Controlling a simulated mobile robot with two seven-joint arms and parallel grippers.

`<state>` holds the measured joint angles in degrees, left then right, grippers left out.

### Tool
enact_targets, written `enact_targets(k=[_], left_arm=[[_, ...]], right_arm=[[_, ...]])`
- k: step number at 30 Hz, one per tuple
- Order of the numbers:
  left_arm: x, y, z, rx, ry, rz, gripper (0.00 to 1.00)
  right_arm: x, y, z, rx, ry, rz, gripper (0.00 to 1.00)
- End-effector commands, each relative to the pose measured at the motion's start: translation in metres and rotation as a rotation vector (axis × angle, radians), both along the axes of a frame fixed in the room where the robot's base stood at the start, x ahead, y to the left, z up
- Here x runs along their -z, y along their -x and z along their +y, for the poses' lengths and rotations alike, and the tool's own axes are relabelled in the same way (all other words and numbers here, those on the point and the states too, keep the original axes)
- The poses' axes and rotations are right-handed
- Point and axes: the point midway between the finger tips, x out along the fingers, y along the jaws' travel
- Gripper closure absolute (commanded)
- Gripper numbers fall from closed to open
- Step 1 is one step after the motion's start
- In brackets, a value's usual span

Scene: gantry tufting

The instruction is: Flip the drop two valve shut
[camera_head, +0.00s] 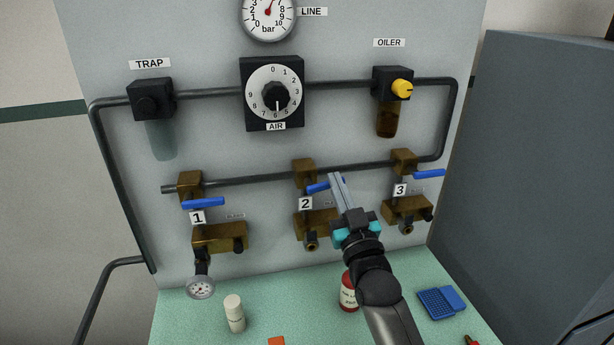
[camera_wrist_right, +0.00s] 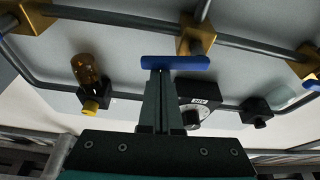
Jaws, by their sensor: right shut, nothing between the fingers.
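The drop two valve has a brass body (camera_head: 304,171) on the lower pipe, above the "2" label (camera_head: 305,204). Its blue lever (camera_head: 317,187) lies roughly level, across the vertical drop pipe; its right end is hidden behind my fingers in the head view. In the right wrist view the whole lever (camera_wrist_right: 176,62) runs sideways under the brass body (camera_wrist_right: 197,36). My right gripper (camera_head: 335,177) is shut and empty, with its fingertips (camera_wrist_right: 158,72) at the lever's free end. I cannot tell whether they touch it. My left gripper is not in view.
Drop one's blue lever (camera_head: 203,203) and drop three's (camera_head: 429,173) lie to either side, both roughly level. The air regulator dial (camera_head: 274,92) and oiler (camera_head: 393,84) are above.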

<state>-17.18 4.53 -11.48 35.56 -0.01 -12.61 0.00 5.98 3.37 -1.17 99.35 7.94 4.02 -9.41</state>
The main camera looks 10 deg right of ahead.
Motion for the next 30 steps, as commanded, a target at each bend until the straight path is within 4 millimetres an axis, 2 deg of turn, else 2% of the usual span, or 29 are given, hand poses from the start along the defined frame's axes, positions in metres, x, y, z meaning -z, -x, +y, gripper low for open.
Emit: enact_targets(k=[10, 30], left_arm=[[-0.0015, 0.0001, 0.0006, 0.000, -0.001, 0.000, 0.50], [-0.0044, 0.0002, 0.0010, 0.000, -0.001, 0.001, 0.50]], right_arm=[[0.0060, 0.0000, -0.0019, 0.001, -0.120, 0.002, 1.00], [0.0033, -0.0008, -0.0023, 0.000, -0.133, 0.001, 1.00]])
